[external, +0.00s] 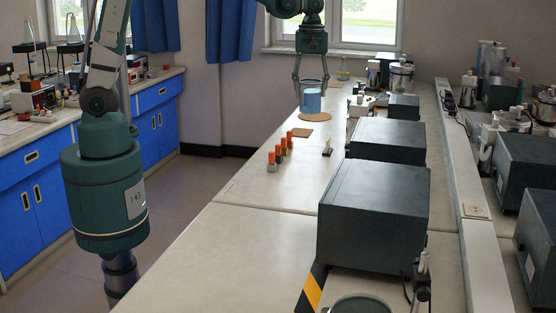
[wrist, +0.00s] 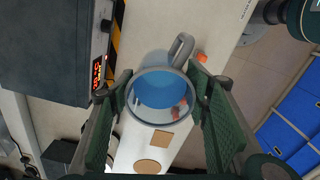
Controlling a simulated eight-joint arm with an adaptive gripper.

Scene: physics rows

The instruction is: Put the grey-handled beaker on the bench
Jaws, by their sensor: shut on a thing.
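The grey-handled beaker (external: 310,102) holds blue liquid. In the wrist view the beaker (wrist: 160,92) sits between my two green finger pads, with its grey handle (wrist: 181,48) pointing to the top. My gripper (external: 311,80) is shut on the beaker from both sides; in the wrist view my gripper (wrist: 162,98) spans its rim. The beaker looks raised above the bench (external: 245,180), upright as far as I can tell. Its base covers part of a round cork mat (external: 314,117) in the external view. How high it hangs is hard to tell.
A square cork mat (external: 292,132) lies nearer, with several orange-capped vials (external: 280,150) beside it. A small white item (external: 327,147) stands to their right. Dark instrument boxes (external: 373,210) line the right side. The near left bench is clear.

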